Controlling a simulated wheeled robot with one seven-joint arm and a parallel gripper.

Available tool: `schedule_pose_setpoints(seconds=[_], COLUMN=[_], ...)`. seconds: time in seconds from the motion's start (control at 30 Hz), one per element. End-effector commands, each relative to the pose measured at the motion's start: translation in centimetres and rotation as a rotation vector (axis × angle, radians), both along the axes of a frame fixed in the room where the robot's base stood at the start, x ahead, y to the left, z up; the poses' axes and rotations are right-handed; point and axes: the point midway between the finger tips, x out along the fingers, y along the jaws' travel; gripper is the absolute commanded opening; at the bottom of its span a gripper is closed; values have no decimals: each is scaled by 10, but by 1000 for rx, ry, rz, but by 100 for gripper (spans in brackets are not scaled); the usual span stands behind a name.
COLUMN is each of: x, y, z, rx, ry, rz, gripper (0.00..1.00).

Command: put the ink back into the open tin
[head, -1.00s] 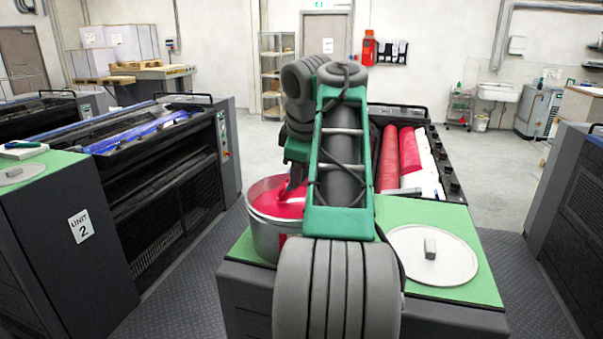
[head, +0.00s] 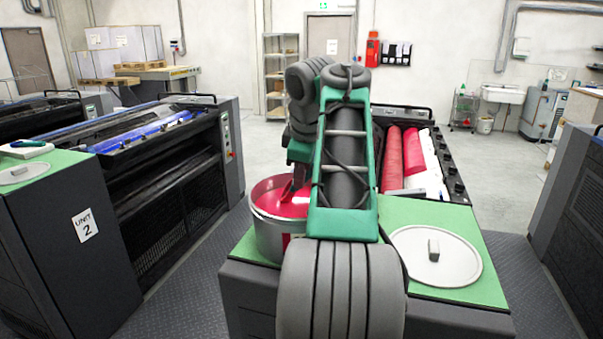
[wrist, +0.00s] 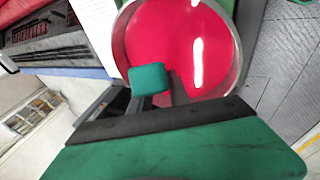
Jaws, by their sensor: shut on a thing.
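The open tin (head: 268,238) is a round metal can of glossy red ink, standing on the green top at the left edge of the near unit. It also shows in the wrist view (wrist: 238,55), with red ink (wrist: 165,40) across its inside. My gripper (wrist: 160,88) is over the tin's near rim, shut on a narrow dark tool (wrist: 178,90) that reaches over the ink. Most of the tool is hidden, and I cannot tell whether its tip touches the ink. In the head view my arm hides part of the tin and most of my gripper.
A round pale lid (head: 462,268) with a grey knob lies on the green top (head: 485,292) to the right. Red and white rollers (head: 415,150) lie in the press behind. Unit 2 (head: 70,240) stands at left across a grey floor aisle.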

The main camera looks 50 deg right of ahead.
Motion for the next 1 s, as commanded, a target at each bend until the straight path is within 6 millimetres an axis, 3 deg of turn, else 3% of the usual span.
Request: schedule_pose_setpoints(seconds=[0.8,1.0], x=[0,0], y=[0,0], z=[116,114], rx=[-1,-1], ry=[-1,-1], rz=[0,0], gripper=[0,0])
